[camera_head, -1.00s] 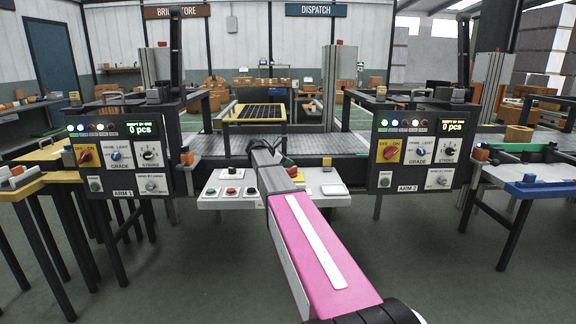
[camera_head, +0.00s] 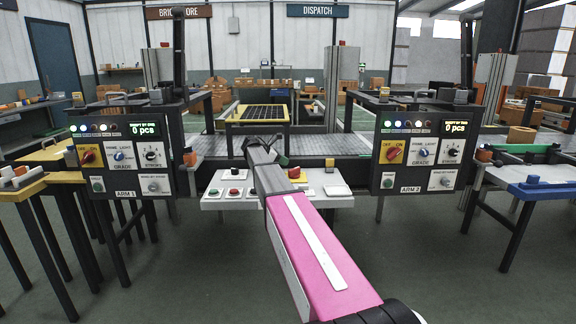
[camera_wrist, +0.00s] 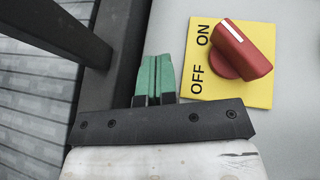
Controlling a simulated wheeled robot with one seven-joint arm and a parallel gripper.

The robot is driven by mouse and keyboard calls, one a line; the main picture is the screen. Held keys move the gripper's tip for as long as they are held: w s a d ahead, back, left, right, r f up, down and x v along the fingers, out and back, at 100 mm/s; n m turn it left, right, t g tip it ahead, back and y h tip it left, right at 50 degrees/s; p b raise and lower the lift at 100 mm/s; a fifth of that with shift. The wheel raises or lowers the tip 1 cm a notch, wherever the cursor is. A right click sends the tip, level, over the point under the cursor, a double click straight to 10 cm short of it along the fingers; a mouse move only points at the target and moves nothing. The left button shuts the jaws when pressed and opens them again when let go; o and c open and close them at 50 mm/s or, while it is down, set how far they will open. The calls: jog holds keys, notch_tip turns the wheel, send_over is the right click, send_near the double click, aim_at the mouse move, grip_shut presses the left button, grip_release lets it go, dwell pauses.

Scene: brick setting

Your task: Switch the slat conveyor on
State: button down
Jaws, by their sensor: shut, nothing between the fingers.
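A red rotary switch (camera_wrist: 240,50) sits on a yellow plate marked ON and OFF (camera_wrist: 252,93) in the wrist view. The white mark on its knob lies at the upper left end, on the side of the word ON. In the head view the yellow plate (camera_head: 298,178) shows just right of my arm's end, on a pale control desk. My gripper (camera_wrist: 157,62) is shut and empty, its green fingertips beside the plate's left edge, apart from the knob. The grey slat conveyor (camera_head: 330,143) runs behind the desk.
The pale desk (camera_head: 212,203) also carries several push buttons. Panels marked ARM 1 (camera_head: 124,183) and ARM 2 (camera_head: 410,180) stand either side, each with its own red switch. A dark frame bar (camera_wrist: 117,50) is close to the gripper's left.

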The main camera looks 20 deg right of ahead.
jog(key=w+a+r, duration=0.1)
jog(key=w, duration=0.1)
jog(key=w+a+r, duration=0.1)
jog(key=w+r, duration=0.1)
jog(key=w+a+r, duration=0.1)
jog(key=w, duration=0.1)
jog(key=shift+w+a+r, duration=0.15)
jog(key=shift+a, duration=0.1)
jog(key=shift+w+a+r, duration=0.2)
